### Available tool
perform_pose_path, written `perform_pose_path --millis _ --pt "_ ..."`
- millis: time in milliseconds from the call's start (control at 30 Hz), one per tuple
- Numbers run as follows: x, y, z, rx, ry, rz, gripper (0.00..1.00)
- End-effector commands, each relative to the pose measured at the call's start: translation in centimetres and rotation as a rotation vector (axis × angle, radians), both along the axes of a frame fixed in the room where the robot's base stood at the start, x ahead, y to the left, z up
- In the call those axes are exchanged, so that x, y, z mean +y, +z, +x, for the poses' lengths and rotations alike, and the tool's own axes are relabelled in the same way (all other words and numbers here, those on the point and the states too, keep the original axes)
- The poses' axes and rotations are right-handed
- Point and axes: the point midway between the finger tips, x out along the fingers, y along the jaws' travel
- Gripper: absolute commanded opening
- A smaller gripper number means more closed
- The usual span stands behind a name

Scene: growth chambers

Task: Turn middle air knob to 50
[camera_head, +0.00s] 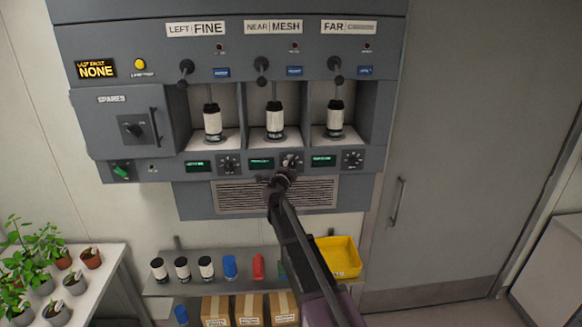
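The middle air knob (292,159) is a dark round dial on the lower strip of the grey wall unit, under the bay labelled NEAR MESH. A small green-lit display (262,162) sits just left of it; its reading is too small to make out. My gripper (285,176) is at the knob's lower edge, and my arm reaches up from below. The gripper partly covers the knob's lower part. I cannot tell whether the fingers touch it or whether they are open or shut. The knob's pointer setting is not readable.
Similar knobs sit at left (228,164) and right (353,159). Above are three bays with white canisters and black levers. A vent grille (240,196) is below. A shelf (150,287) holds canisters and a yellow bin (338,257). Plants stand at left.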

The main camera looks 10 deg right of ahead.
Motion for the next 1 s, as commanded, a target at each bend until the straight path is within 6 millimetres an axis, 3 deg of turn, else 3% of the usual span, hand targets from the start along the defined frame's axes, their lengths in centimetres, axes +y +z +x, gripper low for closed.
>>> perform_pose_path --millis 533,1000 --pt "0.1 0.0 -0.7 0.0 -0.002 0.001 0.84" --pt "2.2 -0.1 -5.7 0.002 -0.003 0.002 0.84"
